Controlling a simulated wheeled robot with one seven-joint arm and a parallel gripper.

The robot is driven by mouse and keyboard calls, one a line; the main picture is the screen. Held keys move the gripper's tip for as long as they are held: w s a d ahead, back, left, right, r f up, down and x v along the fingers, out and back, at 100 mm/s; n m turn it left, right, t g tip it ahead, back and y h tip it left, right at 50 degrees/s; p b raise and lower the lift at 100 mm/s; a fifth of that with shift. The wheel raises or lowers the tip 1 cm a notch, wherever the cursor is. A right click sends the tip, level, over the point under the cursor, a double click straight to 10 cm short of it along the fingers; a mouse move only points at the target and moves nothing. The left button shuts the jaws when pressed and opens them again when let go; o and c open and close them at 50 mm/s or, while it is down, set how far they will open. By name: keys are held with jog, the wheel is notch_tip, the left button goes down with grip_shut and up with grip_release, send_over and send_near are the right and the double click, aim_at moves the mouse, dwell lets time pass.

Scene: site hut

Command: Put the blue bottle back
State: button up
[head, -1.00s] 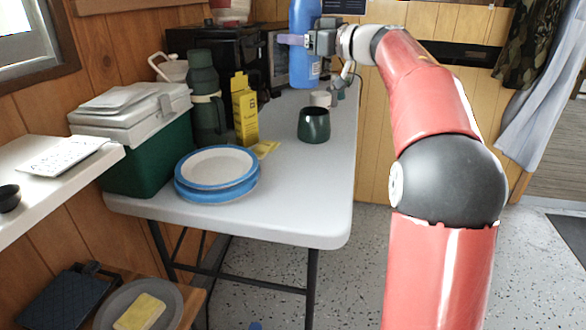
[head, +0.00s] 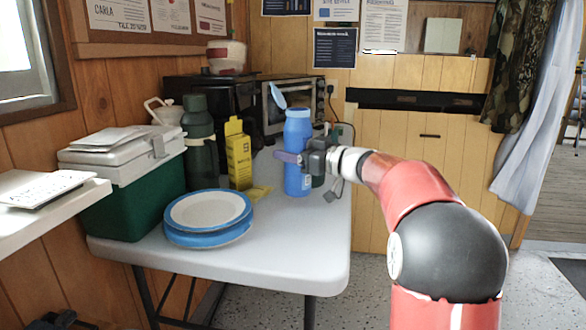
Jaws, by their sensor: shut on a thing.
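The blue bottle (head: 297,128) is upright over the right part of the white table in the head view. My gripper (head: 300,158) reaches it from the right and is shut on its middle. The bottle's base appears at or just above the tabletop; I cannot tell whether it touches. The bottle and gripper hide most of the dark green cup behind them.
Blue-rimmed plates (head: 208,212) are stacked on the table's (head: 285,255) front left. A yellow box (head: 238,155), a dark green flask (head: 198,140) and a green-and-white cooler (head: 115,185) stand at left. A toaster oven (head: 292,105) is behind. Bare tabletop lies in front of the bottle.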

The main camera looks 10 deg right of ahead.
aim_at(294, 165)
jog(key=shift+f, duration=1.65)
jog(key=shift+f, duration=0.15)
jog(key=o, duration=1.3)
jog(key=shift+b, duration=0.3)
jog(key=shift+c, duration=0.2)
jog(key=shift+s+d, duration=0.1)
jog(key=v, duration=1.1)
jog(key=shift+s+d, duration=0.25)
